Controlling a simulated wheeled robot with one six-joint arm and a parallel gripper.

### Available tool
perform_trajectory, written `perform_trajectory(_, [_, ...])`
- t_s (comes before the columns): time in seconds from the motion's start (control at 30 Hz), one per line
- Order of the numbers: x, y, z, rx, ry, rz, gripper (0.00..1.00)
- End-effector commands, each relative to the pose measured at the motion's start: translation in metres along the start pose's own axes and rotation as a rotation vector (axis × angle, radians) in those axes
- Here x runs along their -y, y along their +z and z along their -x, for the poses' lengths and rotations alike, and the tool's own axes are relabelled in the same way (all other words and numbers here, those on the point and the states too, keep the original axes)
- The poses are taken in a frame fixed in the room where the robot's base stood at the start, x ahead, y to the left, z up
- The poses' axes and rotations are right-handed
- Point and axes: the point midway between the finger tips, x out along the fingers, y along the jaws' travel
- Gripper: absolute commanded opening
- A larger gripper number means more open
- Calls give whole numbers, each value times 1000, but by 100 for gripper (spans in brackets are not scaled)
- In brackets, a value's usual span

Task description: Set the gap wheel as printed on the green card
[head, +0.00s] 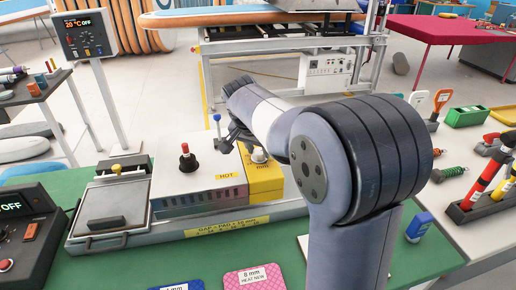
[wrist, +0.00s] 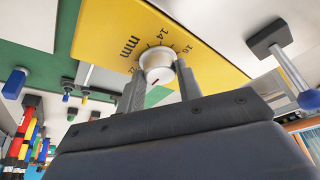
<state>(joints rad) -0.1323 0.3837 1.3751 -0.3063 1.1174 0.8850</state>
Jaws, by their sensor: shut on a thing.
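The gap wheel is a small white knob (wrist: 158,62) on a yellow block (wrist: 105,35) in the wrist view, with a printed mm scale that shows 14 and 16. A small red mark shows on the knob; which number it points to is unclear. My gripper (wrist: 161,85) has one finger on each side of the knob and is shut on it. In the head view the wheel (head: 259,156) sits on the yellow block right of the HOT plate, with my gripper (head: 243,143) at it. I cannot make out a green card; my arm hides part of the table.
A pink card (head: 254,280) reads "8 mm HEAT NEW"; a blue card (head: 178,287) is cut off beside it. A yellow label (head: 227,226) about gap and pad is on the front rail. A red-knobbed lever (head: 187,158) stands on the plate. A blue-knobbed lever (head: 218,130) is close to my gripper.

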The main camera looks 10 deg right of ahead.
Motion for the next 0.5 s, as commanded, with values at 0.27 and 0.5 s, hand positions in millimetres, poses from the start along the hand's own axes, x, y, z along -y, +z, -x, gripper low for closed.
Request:
perform_trajectory(0.27, [0, 0, 0, 0, -1, 1, 11])
perform_trajectory(0.5, [0, 0, 1, 0, -17, 38, 11])
